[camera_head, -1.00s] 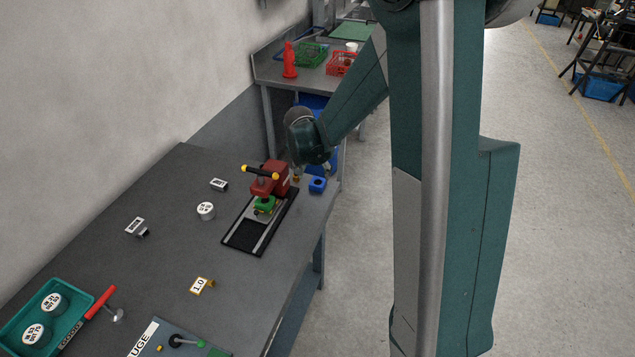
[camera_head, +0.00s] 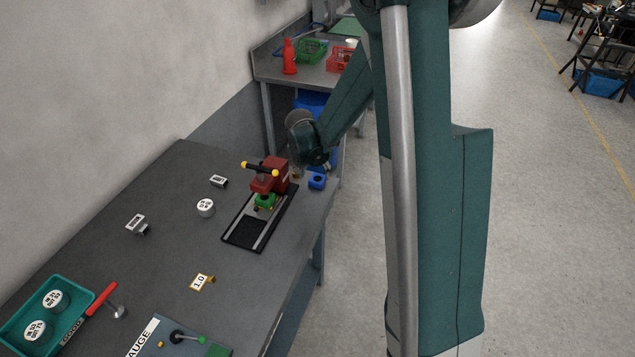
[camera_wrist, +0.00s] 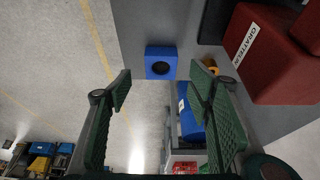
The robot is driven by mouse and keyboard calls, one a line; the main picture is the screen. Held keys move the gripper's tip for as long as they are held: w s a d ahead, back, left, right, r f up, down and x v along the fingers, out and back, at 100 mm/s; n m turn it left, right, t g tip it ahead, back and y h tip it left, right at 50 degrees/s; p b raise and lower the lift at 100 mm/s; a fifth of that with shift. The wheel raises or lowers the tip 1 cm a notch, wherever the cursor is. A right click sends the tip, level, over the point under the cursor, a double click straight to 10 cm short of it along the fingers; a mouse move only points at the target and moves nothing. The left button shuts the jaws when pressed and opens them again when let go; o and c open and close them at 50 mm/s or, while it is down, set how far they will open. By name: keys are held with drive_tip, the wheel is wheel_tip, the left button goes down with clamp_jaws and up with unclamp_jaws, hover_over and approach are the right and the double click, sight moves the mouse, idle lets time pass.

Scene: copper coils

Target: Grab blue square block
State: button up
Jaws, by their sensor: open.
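The blue square block (camera_head: 317,181) with a round dark hole lies on the grey bench near its far right edge. In the wrist view the blue block (camera_wrist: 161,62) shows ahead of my gripper (camera_wrist: 160,88), near the bench edge, roughly between the lines of the two green fingers. The fingers are apart, with nothing between them, and do not touch the block. In the head view my wrist hangs just above and behind the block, and the fingers cannot be made out clearly.
A red press with a yellow-ended handle (camera_head: 275,175) stands close to the left of the block; its red body (camera_wrist: 275,55) is at right in the wrist view. A green block (camera_head: 265,200) sits on its black-edged base. A second bench (camera_head: 310,77) with crates stands behind.

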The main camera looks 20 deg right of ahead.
sight(318, 180)
drive_tip(key=shift+w+d+f, duration=0.1)
drive_tip(key=shift+f, duration=0.15)
drive_tip(key=shift+f, duration=0.15)
drive_tip(key=shift+b+x, duration=0.3)
drive_tip(key=shift+x, duration=2.15)
drive_tip(key=shift+w, duration=0.1)
drive_tip(key=c, duration=1.1)
